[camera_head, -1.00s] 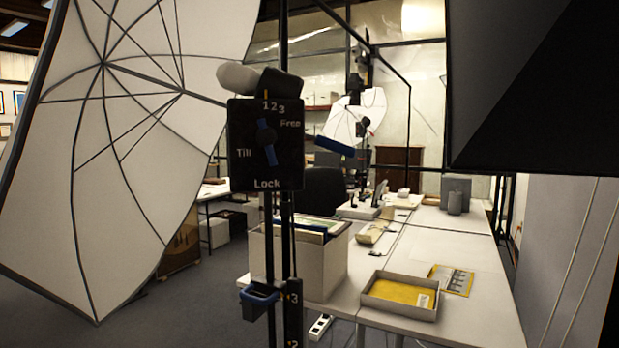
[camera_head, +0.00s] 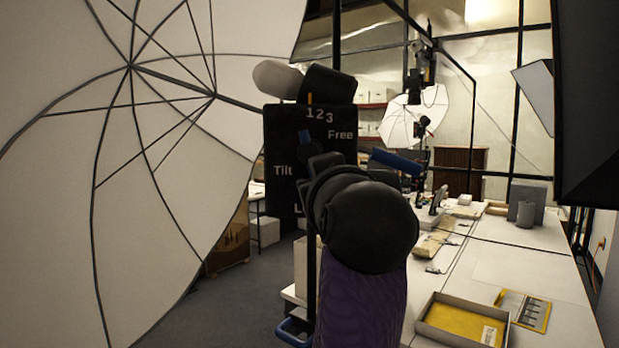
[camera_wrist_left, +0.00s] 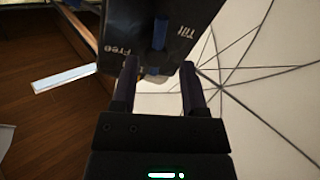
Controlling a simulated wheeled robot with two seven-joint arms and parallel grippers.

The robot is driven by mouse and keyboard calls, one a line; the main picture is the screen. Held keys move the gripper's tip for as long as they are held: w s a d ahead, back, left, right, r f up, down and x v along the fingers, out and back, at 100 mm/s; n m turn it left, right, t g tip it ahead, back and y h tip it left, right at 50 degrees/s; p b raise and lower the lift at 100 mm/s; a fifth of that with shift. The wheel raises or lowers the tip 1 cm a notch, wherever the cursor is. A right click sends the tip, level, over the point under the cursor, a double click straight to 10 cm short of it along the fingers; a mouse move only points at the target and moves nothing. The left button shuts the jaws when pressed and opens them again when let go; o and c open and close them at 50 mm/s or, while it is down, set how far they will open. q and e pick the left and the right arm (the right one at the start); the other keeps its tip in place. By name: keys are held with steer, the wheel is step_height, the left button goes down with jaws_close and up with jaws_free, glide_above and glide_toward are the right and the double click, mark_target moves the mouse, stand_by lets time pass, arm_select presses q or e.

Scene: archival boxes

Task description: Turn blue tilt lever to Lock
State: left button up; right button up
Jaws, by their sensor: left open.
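A black panel (camera_head: 284,150) marked 1 2 3, Free and Tilt hangs on the stand near the middle of the head view. My arm covers most of its Lock label. The blue tilt lever (camera_head: 304,138) shows its upper end, pointing up towards the numbers; the rest is hidden behind my wrist. The left wrist view shows the panel (camera_wrist_left: 175,12) upside down, with the blue lever (camera_wrist_left: 160,33) upright on it. My left gripper (camera_wrist_left: 158,66) is open, its fingers on either side of the lever's line, apparently just short of it. My right gripper is not in view.
A large white umbrella (camera_head: 150,170) fills the left. A table (camera_head: 520,263) at right holds an open box (camera_head: 430,322) with yellow inside.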

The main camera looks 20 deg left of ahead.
arm_select(q)
steer(key=x, duration=0.6)
steer(key=shift+p, duration=0.35)
jaws_close()
